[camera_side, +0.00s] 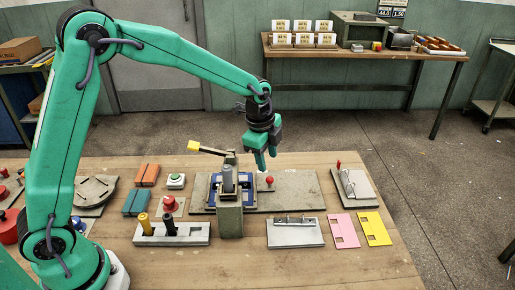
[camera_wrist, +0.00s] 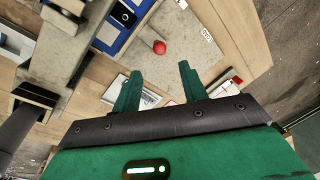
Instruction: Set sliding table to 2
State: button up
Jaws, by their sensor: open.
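The feeder stands mid-bench on a grey base plate (camera_side: 298,198). A blue sliding table (camera_side: 214,186) sits on it, partly hidden behind a grey press column (camera_side: 229,217). A red ball knob (camera_side: 269,180) stands to the right of the blue part, and it also shows in the wrist view (camera_wrist: 159,47) near the blue table (camera_wrist: 123,14). My gripper (camera_side: 266,162) points down above the plate, close to the red knob. In the wrist view my gripper (camera_wrist: 160,72) is open and empty, and the knob appears just beyond the fingertips, apart from them. I cannot read the table's setting.
A yellow-handled lever (camera_side: 194,146) sticks out left of the press. A block with yellow and black pegs (camera_side: 172,236) stands in front. A metal plate (camera_side: 295,233), pink card (camera_side: 343,231) and yellow card (camera_side: 374,229) lie front right. A clamp fixture (camera_side: 354,188) stands at right.

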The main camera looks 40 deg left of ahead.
jog(key=shift+w+a+f+g, duration=0.1)
jog(key=shift+w+g, duration=0.9)
jog(key=shift+w, duration=0.2)
jog(key=shift+w+a+g+y, duration=0.25)
jog(key=shift+w+g, duration=0.35)
jog(key=shift+g, duration=0.5)
jog(key=shift+s+d+f, duration=0.1)
jog(key=shift+s+f, duration=0.15)
jog(key=shift+f, duration=1)
jog(key=shift+s+d+f, duration=0.1)
jog(key=shift+s+f, duration=0.15)
jog(key=shift+f, duration=1)
jog(key=shift+s+f, duration=0.25)
jog(key=shift+f, duration=1)
grip_shut()
